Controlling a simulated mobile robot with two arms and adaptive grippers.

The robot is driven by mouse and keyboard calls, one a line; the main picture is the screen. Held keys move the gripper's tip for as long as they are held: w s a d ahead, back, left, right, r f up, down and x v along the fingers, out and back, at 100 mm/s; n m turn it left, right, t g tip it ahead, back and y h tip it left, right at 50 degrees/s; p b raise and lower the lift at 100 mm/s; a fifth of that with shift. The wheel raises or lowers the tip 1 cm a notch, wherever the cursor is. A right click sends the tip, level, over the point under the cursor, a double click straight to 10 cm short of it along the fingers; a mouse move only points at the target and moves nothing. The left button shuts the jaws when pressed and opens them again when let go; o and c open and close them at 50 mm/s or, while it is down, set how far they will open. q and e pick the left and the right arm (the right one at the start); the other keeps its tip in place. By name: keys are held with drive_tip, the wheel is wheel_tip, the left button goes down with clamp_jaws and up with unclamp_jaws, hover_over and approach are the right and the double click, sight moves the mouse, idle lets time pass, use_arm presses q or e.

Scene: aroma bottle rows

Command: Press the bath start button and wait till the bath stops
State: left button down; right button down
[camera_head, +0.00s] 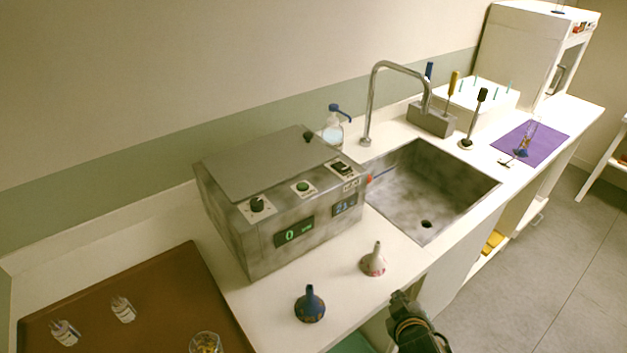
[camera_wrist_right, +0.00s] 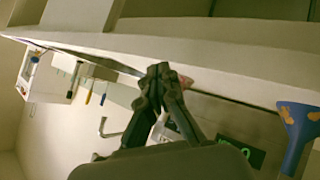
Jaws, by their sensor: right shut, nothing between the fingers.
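The bath (camera_head: 225,215) is a grey metal box with a closed lid on the counter, left of the sink. A green button (camera_head: 302,187) sits on its sloped top panel, between a black knob (camera_head: 257,205) and a black switch (camera_head: 343,168). Its front display (camera_head: 293,233) shows a green 0; a second, bluish display (camera_head: 345,206) is beside it. The green display also shows in the right wrist view (camera_wrist_right: 241,153). My right gripper (camera_head: 398,297) is shut and empty at the counter's front edge, apart from the bath. Its closed fingers (camera_wrist_right: 160,72) fill the wrist view's middle.
A blue funnel (camera_head: 310,304) and a whitish funnel (camera_head: 373,261) stand on the counter between the bath and the front edge. A brown tray (camera_head: 185,275) with small bottles is at left. The sink (camera_head: 465,187) and tall faucet (camera_head: 371,100) are right of the bath.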

drive_tip(key=w+a+r+n+t+y, duration=0.25)
drive_tip(key=w+r+n, duration=0.2)
drive_tip(key=r, duration=0.25)
drive_tip(key=w+a+r+n+t+y, duration=0.1)
drive_tip(key=w+a+r+n+t, duration=0.3)
drive_tip(key=r, duration=0.4)
drive_tip(key=w+a+r+n+t+y, duration=0.2)
drive_tip(key=w+a+r+n+t, duration=0.1)
drive_tip(key=w+r, duration=0.3)
drive_tip(key=s+a+r+n+g+y, duration=0.1)
drive_tip(key=a+r+n+g+y, duration=0.7)
drive_tip(key=n, duration=0.7)
drive_tip(key=a+r+n+g+y, duration=0.45)
drive_tip(key=a+n, duration=0.65)
drive_tip(key=n, duration=0.3)
use_arm(q)
drive_tip(key=shift+s+r+p, duration=0.25)
drive_tip(key=shift+r+p, duration=0.35)
use_arm(e)
drive_tip(key=w+d+f+n+g+h, duration=0.1)
drive_tip(key=w+d+f+n+h, duration=0.2)
drive_tip(key=w+d+n+h, duration=0.3)
drive_tip(key=d+n+h, duration=0.1)
drive_tip(key=d+h, duration=0.1)
drive_tip(key=h, duration=0.1)
drive_tip(key=shift+w+f+h, duration=0.3)
drive_tip(key=shift+w, duration=0.1)
drive_tip(key=shift+d, duration=0.1)
